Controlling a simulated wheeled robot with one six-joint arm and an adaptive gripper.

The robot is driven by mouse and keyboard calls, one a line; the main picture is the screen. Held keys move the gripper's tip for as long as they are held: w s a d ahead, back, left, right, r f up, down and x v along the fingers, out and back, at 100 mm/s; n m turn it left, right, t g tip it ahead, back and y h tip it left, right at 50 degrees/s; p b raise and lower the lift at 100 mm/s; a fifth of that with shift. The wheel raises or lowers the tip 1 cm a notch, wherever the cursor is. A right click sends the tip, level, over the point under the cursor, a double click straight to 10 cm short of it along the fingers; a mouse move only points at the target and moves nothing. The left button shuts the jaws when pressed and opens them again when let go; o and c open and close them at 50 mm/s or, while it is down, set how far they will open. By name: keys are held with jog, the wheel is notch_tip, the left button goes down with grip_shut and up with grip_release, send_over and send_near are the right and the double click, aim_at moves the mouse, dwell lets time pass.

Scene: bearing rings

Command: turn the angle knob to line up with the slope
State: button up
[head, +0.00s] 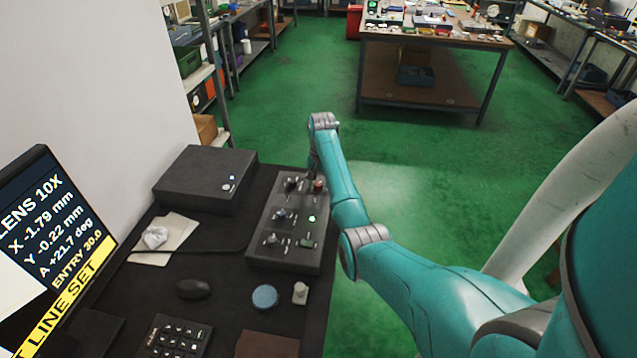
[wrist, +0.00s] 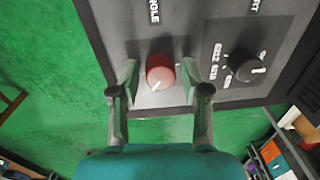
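The angle knob is a round red knob with a white pointer mark; in the wrist view the knob (wrist: 160,72) sits on the dark control box under a partly cut-off label ending in "GLE". My gripper (wrist: 160,74) has one finger on each side of the knob, with a visible gap on both sides, so it is open around it. In the head view the red knob (head: 319,184) is at the box's far right corner, and my wrist is above it. The screen (head: 52,235) reads X -1.79 mm, Y -0.22 mm, A +21.7 deg, ENTRY 30.0. The slope itself is not clearly visible.
The control box (head: 262,250) carries other knobs and a lit green button. A black selector knob (wrist: 250,70) is right of the red one in the wrist view. A larger dark box (head: 205,172), a mouse (head: 193,289) and a blue disc (head: 265,296) share the bench.

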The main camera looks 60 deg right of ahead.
aim_at(320, 184)
jog(key=shift+r, duration=0.15)
notch_tip(320, 184, up, 7)
jog(key=shift+s+r, duration=0.15)
dwell(0.5)
